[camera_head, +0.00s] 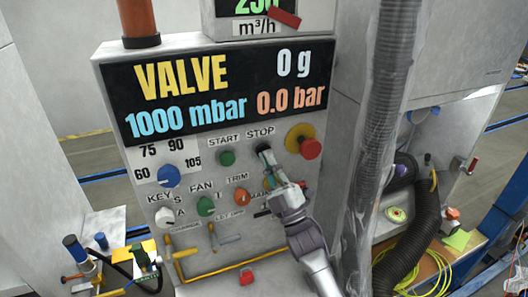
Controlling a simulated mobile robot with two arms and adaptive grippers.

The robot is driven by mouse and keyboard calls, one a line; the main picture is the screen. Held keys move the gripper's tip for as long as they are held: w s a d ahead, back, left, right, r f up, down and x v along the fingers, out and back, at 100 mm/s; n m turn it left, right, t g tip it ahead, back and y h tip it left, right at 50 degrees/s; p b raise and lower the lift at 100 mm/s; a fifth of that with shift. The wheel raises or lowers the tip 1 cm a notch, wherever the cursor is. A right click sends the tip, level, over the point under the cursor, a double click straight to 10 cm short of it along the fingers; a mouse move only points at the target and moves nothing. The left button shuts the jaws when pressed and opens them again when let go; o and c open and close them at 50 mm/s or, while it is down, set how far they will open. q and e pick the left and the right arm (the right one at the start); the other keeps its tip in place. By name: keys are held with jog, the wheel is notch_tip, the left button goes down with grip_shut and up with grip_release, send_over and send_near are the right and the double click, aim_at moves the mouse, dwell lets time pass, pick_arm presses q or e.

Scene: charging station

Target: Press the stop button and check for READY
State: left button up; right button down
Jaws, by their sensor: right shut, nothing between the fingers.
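The control panel (110,90) faces me, grey and slightly tilted in the picture. Its black display (240,65) reads VALVE, 0 g, 1000 mbar and 0.0 bar; READY does not show. The STOP label (261,132) sits right of the START label, above my right gripper's tip. My right gripper (265,152) is shut and empty, its dark fingertips at the spot just below STOP. The stop button is hidden behind them, and I cannot tell whether they touch it. My left gripper is not in view.
A green start button (226,158) and a red mushroom button (310,148) on a yellow base flank the fingertips. Knobs, switches and yellow handles sit lower on the panel. A wrapped vertical hose (385,110) runs close to the right of my arm.

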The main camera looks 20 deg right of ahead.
jog(key=shift+w, duration=0.45)
dwell(0.3)
jog(key=shift+s, duration=0.9)
jog(key=s+p, duration=0.1)
jog(key=s, duration=0.4)
jog(key=shift+a, duration=0.15)
jog(key=shift+f, duration=0.1)
dwell(0.8)
